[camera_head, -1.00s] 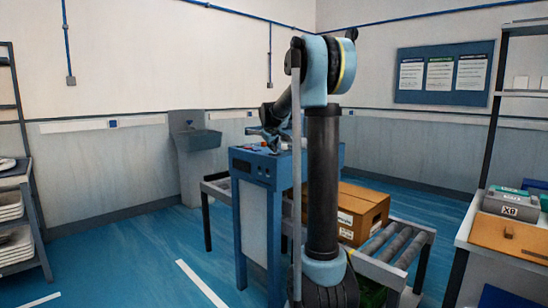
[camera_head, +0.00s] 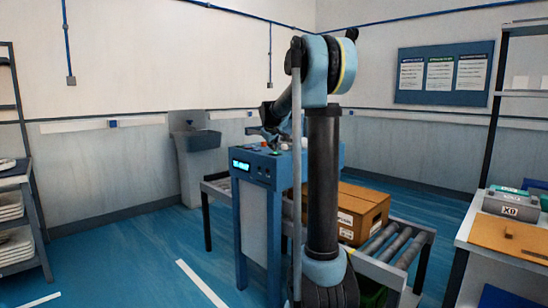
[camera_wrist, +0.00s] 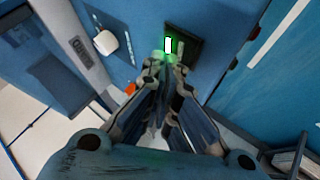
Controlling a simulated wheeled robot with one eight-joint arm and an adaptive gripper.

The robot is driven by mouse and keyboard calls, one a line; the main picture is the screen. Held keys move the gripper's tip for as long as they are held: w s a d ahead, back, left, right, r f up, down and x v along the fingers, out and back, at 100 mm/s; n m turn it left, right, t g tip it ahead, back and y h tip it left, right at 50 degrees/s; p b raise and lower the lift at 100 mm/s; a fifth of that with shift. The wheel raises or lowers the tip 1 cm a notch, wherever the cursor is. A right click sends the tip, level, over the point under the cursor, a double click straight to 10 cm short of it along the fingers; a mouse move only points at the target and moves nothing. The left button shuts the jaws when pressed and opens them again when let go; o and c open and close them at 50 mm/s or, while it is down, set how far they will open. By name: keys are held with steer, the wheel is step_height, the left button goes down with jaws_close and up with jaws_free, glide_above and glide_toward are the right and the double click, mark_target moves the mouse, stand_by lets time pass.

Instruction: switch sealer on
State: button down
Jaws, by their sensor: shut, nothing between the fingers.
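The sealer (camera_head: 247,195) is a blue cabinet beside the roller conveyor, and its front display (camera_head: 241,165) is lit. In the wrist view a dark switch plate (camera_wrist: 184,49) on a blue panel carries a bright white-green lit element (camera_wrist: 168,45), with a green glow around it. My gripper (camera_wrist: 166,70) is shut and empty, with its fingertips at the lower edge of that plate. I cannot tell whether they touch it. In the head view my gripper (camera_head: 270,140) is small and partly hidden above the sealer's top.
A cardboard box (camera_head: 362,211) sits on the roller conveyor (camera_head: 404,240) behind my arm. A bench (camera_head: 505,239) with a grey case (camera_head: 512,205) stands at the right. A rack of trays (camera_head: 12,205) is at the left. The blue floor at front left is open.

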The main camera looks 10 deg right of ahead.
steer(key=shift+r, duration=0.2)
steer(key=shift+r, duration=3)
steer(key=m+g, duration=0.2)
glide_toward(273, 154)
steer(key=s+d+f, duration=0.2)
steer(key=s+d, duration=0.1)
steer(key=s, duration=0.5)
steer(key=s+f+m+g, duration=0.1)
steer(key=s+f, duration=0.3)
steer(key=s, duration=0.4)
steer(key=s+f+g, duration=0.1)
steer(key=s+f, duration=0.3)
steer(key=s, duration=0.4)
steer(key=s+f+m+g+y, duration=0.1)
steer(key=s+f, duration=0.8)
steer(key=s, duration=0.4)
steer(key=s+f+m+g+y, duration=0.1)
steer(key=s+f+m, duration=0.1)
steer(key=s+f, duration=0.8)
steer(key=s, duration=0.3)
steer(key=shift+a+f+g, duration=0.2)
steer(key=shift+a+g, duration=0.1)
steer(key=shift+g, duration=0.1)
steer(key=shift+w, duration=0.1)
